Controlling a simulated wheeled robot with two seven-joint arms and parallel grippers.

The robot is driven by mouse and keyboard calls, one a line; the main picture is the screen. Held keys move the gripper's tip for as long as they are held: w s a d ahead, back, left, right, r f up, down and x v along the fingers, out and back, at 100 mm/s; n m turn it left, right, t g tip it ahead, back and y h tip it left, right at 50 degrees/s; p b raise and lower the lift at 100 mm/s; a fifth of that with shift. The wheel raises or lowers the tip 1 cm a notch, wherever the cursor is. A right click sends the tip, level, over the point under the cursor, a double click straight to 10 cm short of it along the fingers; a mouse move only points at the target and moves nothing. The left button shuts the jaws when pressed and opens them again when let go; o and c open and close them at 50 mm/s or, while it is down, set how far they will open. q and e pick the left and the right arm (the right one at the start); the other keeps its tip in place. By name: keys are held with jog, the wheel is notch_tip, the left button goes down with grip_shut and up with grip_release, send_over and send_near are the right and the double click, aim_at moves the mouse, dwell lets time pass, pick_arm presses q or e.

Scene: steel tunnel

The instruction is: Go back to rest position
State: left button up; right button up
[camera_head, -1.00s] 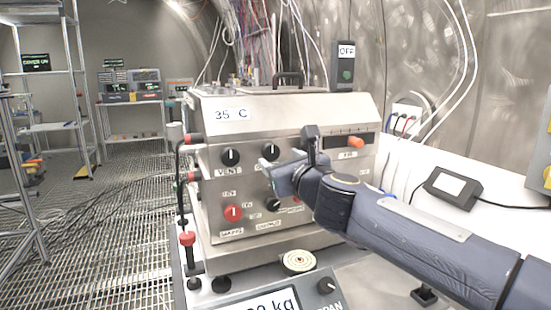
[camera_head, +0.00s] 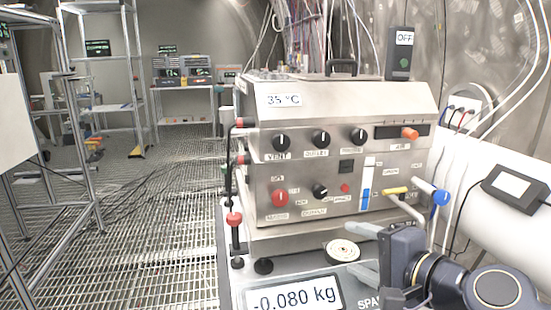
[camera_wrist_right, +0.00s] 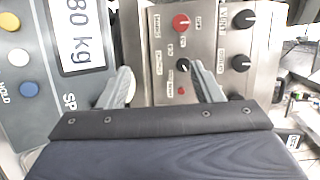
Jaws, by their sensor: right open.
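My right gripper (camera_head: 362,252) is at the lower right of the head view, in front of the steel control box (camera_head: 300,232) and above the scale's right side. Its two grey fingers are apart with nothing between them. In the right wrist view the fingers (camera_wrist_right: 162,85) are also spread and empty, with the box's panel and the scale behind them. My left gripper is not in view.
A scale display (camera_head: 293,295) reads -0.080 kg in front of the box. A black device (camera_head: 517,188) lies on the white ledge at the right. Metal shelves (camera_head: 100,70) stand at the left. The grated floor (camera_head: 160,200) between is mostly open, with cables.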

jog(key=s+d+f+n+g+h, duration=0.2)
jog(key=s+d+f+n+g, duration=0.15)
jog(key=s+f+n, duration=0.45)
jog(key=s+d+f+n+g+h, duration=0.2)
jog(key=s+f+n+g, duration=0.15)
jog(key=s+f, duration=0.75)
notch_tip(320, 180, up, 14)
jog(key=w+p, duration=0.1)
jog(key=p, duration=1.3)
jog(key=shift+w+a+f+y+p, duration=0.2)
jog(key=shift+y+p, duration=0.1)
jog(key=shift+p, duration=0.1)
